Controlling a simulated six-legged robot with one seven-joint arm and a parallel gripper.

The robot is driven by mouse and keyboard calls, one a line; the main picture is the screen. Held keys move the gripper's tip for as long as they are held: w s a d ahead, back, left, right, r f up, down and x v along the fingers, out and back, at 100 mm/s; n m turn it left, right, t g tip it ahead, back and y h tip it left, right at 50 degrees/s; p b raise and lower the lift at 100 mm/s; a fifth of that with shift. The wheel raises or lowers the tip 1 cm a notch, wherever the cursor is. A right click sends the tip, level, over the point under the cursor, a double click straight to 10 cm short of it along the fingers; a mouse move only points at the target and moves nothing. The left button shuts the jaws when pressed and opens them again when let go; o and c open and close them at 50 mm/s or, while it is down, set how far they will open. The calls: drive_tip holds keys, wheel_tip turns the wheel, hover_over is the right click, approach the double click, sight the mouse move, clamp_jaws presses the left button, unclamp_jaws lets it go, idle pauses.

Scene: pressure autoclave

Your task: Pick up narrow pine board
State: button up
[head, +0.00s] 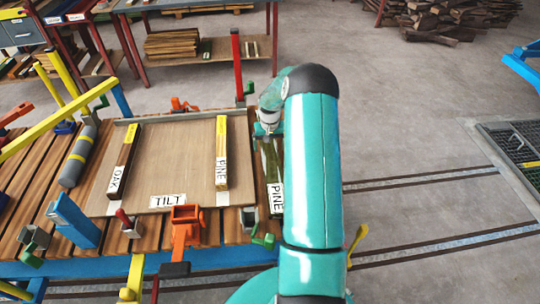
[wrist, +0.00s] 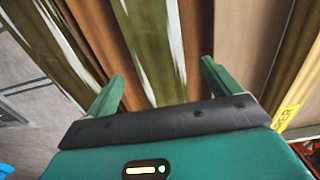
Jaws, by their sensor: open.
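Two boards labelled PINE show in the head view. A greenish one (head: 271,165) lies at the right edge of the slatted bench, partly hidden by my arm. A pale yellow one (head: 221,140) lies on the tilt panel to its left. I cannot tell from the labels which is the narrow one. In the wrist view, my gripper (wrist: 162,69) is open and empty. A green, white-streaked board (wrist: 150,45) runs between its fingers. I cannot tell whether the fingers touch it.
The tilt panel (head: 172,172) also holds an OAK board (head: 122,160). A grey cylinder (head: 79,157) lies on the bench left of it. Orange clamps (head: 187,222) and a red post (head: 237,65) stand around the bench edges. Open floor lies to the right.

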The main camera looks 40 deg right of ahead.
sight(270, 153)
drive_tip(key=shift+w+f, duration=0.1)
drive_tip(key=shift+f, duration=1.85)
drive_tip(key=c, duration=1.4)
drive_tip(key=shift+d, duration=0.1)
drive_tip(key=shift+c, duration=0.2)
drive_tip(key=shift+r, duration=0.15)
